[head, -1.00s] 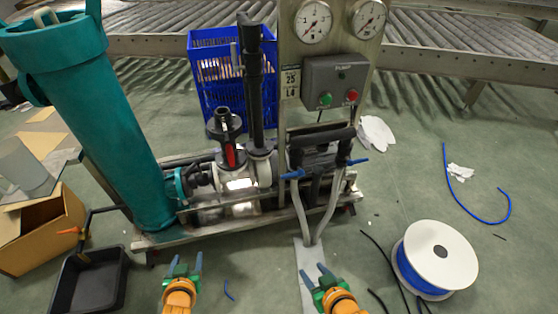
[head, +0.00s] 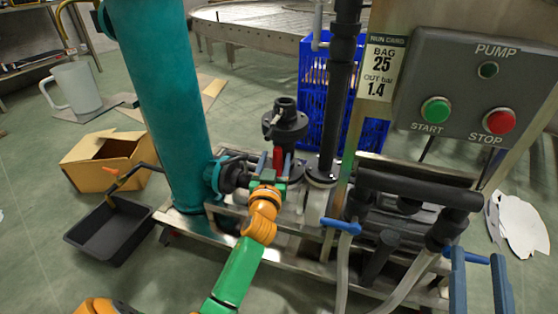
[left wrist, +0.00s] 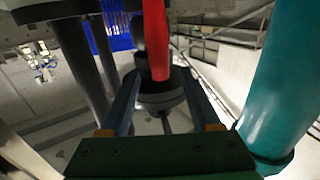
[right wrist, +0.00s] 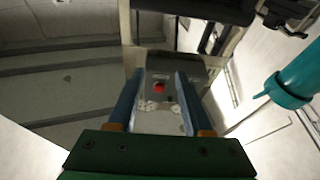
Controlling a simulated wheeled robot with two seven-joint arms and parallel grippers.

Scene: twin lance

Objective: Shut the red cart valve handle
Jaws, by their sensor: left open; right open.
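The red valve handle (head: 277,157) stands upright on the black valve (head: 286,124) of the cart, right of the teal cylinder (head: 155,100). My left gripper (head: 275,163) is open at the handle, with a finger on either side of it in the head view. In the left wrist view the red handle (left wrist: 155,40) rises between the open fingers (left wrist: 155,80); I cannot tell whether they touch it. My right gripper (head: 480,268) is open and empty at the lower right, in front of the cart. In the right wrist view its fingers (right wrist: 160,85) frame a panel with a red button.
The pump box (head: 470,90) with green and red buttons is at the upper right. Blue-handled hoses (head: 342,226) and black pipes (head: 420,188) are right of the valve. A blue crate (head: 312,100) stands behind. A black tray (head: 108,232) and cardboard box (head: 105,160) lie left.

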